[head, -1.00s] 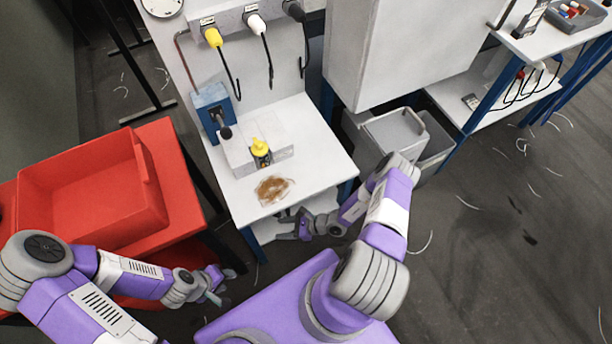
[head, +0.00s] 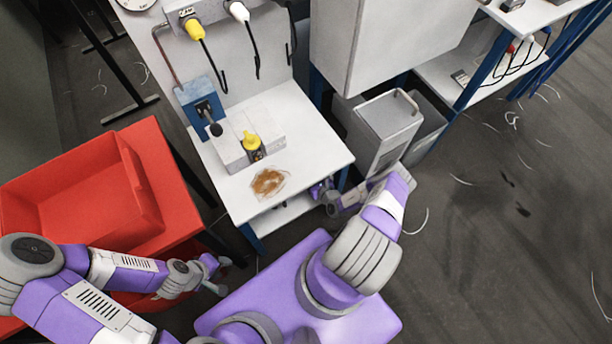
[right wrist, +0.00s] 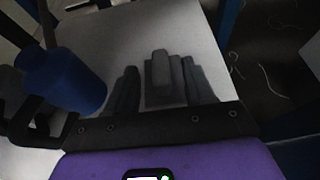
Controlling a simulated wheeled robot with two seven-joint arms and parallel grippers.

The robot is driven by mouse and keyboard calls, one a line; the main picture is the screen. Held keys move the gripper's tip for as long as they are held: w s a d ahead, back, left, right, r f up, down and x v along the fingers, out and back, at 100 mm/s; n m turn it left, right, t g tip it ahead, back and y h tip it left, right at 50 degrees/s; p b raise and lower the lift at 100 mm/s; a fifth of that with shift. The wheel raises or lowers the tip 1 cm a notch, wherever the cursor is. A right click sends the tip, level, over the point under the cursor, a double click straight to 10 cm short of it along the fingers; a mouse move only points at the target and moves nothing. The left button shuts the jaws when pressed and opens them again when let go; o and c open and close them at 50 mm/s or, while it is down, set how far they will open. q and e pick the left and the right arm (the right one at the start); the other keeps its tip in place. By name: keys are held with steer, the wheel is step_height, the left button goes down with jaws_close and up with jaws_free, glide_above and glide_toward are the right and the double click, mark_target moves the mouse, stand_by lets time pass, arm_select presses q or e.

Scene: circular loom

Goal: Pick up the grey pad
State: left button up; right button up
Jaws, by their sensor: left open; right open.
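In the right wrist view, a grey block that looks like the grey pad (right wrist: 160,72) stands on a pale shelf surface. It lies between the dark fingers of my open right gripper (right wrist: 162,88); I cannot tell whether they touch it. In the head view, the right gripper's fingers and the pad are hidden under the white table top; only part of the hand shows at its right edge. My left gripper (head: 222,276) is open and empty, low beside the red table.
A blue cylinder (right wrist: 65,80) stands left of the right gripper. A grey bin (head: 385,125) is at right, a red tray (head: 85,195) at left.

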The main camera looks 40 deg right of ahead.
steer(key=shift+b+x, duration=0.35)
steer(key=shift+x, duration=0.75)
jaws_close()
